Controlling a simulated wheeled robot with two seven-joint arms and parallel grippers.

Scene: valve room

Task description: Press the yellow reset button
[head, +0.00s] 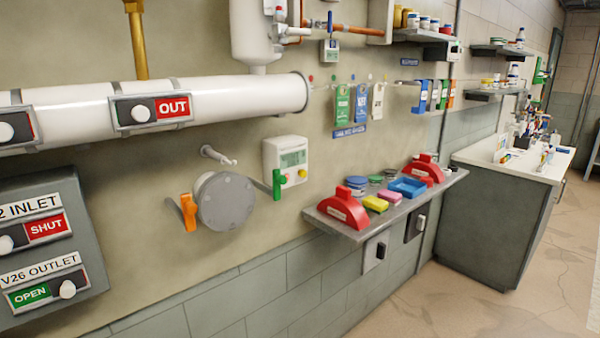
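A white wall unit (287,160) with a greenish display hangs on the wall near the middle of the head view. A green lever (277,185) hangs in front of the unit's lower left edge, close to the yellow button. Neither of my grippers shows in the view.
A grey round flange (226,201) with an orange lever (188,212) juts out left of the unit. A shelf (358,232) with red holders, sponges and a blue tray sticks out at lower right. A white pipe (240,96) runs above. The floor at lower right is clear.

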